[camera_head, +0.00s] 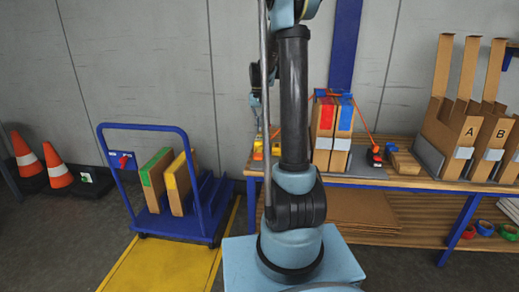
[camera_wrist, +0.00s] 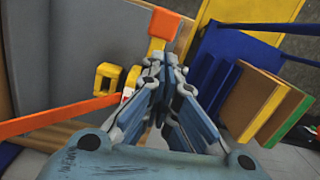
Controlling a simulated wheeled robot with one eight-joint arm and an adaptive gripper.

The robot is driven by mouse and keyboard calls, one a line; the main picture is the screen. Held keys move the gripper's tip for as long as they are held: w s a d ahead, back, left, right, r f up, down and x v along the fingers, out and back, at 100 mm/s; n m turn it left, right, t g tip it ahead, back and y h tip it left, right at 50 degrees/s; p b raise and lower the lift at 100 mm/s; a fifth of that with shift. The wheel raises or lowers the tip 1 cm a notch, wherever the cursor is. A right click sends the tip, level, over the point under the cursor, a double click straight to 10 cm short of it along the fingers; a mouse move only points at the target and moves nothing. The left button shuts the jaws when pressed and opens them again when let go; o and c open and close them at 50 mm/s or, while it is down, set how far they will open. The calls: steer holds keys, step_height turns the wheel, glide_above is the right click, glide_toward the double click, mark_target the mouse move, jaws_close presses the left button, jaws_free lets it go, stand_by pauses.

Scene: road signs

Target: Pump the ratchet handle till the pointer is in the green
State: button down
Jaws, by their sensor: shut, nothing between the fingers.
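The ratchet (camera_wrist: 105,78) shows in the wrist view as a yellow body on an orange strap (camera_wrist: 40,121). An orange handle end (camera_wrist: 164,24) lies just beyond my fingertips. My gripper (camera_wrist: 163,62) is shut and empty, beside the yellow body; I cannot tell whether it touches the handle. In the head view, yellow and orange parts (camera_head: 258,148) show at the bench's left end, partly behind my arm. The strap runs over cardboard boxes with red (camera_head: 327,117) and blue (camera_head: 345,116) labels. I cannot make out a pointer or green zone.
The wooden bench (camera_head: 425,181) also holds a red and black device (camera_head: 375,156) and tall cartons marked A (camera_head: 462,135) and B. Orange cones (camera_head: 57,167) stand at far left.

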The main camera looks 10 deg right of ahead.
steer(key=shift+s, duration=0.1)
steer(key=s+r+n+t, duration=0.1)
steer(key=s+r, duration=0.1)
steer(key=s, duration=0.8)
steer(key=s+r+t, duration=0.1)
steer(key=s+r, duration=0.2)
steer(key=s, duration=0.6)
steer(key=s+f, duration=0.3)
steer(key=s, duration=0.3)
steer(key=s+f+n+t, duration=0.1)
steer(key=s+f, duration=0.2)
steer(key=s, duration=0.3)
steer(key=s+f, duration=0.4)
steer(key=s, duration=0.3)
steer(key=shift+a+n, duration=0.2)
steer(key=shift+n, duration=0.2)
steer(key=shift+d, duration=0.1)
